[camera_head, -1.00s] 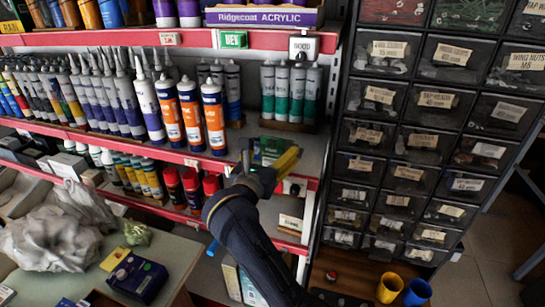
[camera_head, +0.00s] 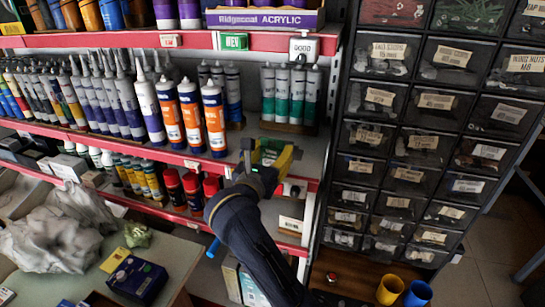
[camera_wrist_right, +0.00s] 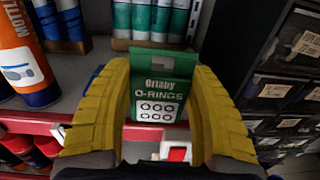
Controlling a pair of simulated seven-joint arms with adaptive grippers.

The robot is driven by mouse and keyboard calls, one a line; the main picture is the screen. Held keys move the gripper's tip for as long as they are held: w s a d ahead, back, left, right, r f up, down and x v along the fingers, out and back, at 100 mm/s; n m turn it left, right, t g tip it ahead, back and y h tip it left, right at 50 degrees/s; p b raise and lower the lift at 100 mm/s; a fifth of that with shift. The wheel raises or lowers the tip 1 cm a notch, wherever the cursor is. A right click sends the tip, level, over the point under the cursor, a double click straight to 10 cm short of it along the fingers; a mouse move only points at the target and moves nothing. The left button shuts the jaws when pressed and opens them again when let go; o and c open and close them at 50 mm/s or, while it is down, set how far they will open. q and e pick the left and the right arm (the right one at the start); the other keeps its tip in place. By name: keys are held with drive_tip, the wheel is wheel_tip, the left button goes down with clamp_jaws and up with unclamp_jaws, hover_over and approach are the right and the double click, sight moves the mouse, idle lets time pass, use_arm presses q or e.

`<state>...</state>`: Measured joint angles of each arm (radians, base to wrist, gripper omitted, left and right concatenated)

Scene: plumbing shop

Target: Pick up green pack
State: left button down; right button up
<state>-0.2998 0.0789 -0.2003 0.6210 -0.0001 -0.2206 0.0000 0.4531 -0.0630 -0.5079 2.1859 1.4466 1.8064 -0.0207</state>
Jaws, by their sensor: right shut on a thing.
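The green pack (camera_wrist_right: 158,92) is a flat card labelled "Orlaby O-RINGS", with a white panel of ring pictures. In the wrist view it stands upright between the yellow fingers of my right gripper (camera_wrist_right: 161,82), which is shut on it. In the head view the green pack (camera_head: 268,149) shows partly behind the right gripper (camera_head: 269,157), at the front of the middle shelf. Whether its lower edge touches the shelf is hidden. My left gripper is not in view.
Green and white tubes (camera_head: 291,95) stand behind the pack, and orange and white tubes (camera_head: 190,115) stand to its left. The red shelf edge (camera_head: 190,160) runs below. A dark drawer cabinet (camera_head: 412,130) stands to the right.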

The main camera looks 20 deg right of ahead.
drive_tip(key=shift+r, duration=0.1)
wheel_tip(320, 180, up, 10)
drive_tip(key=shift+f, duration=0.1)
idle(0.4)
drive_tip(key=shift+a+f, duration=0.1)
idle(0.5)
drive_tip(key=s+a+f+n+t+y, duration=0.1)
drive_tip(key=s+a+f+n+y, duration=0.2)
drive_tip(key=f, duration=0.4)
drive_tip(key=s+a+f+n+t+y, duration=0.15)
drive_tip(key=a+f, duration=0.25)
drive_tip(key=f, duration=0.4)
drive_tip(key=s+d+f+m+g+h, duration=0.1)
drive_tip(key=s+f, duration=0.2)
drive_tip(key=f, duration=0.9)
drive_tip(key=s+d+f+m+g, duration=0.1)
drive_tip(key=s+f, duration=0.2)
drive_tip(key=f, duration=0.8)
drive_tip(key=s+d+f+m+g+h, duration=0.1)
drive_tip(key=s+f+m+g, duration=0.1)
drive_tip(key=f, duration=1)
drive_tip(key=shift+s+f+h, duration=0.3)
drive_tip(key=shift+s+h, duration=0.05)
drive_tip(key=shift+s, duration=0.3)
drive_tip(key=x, duration=0.9)
drive_tip(key=shift+r, duration=0.25)
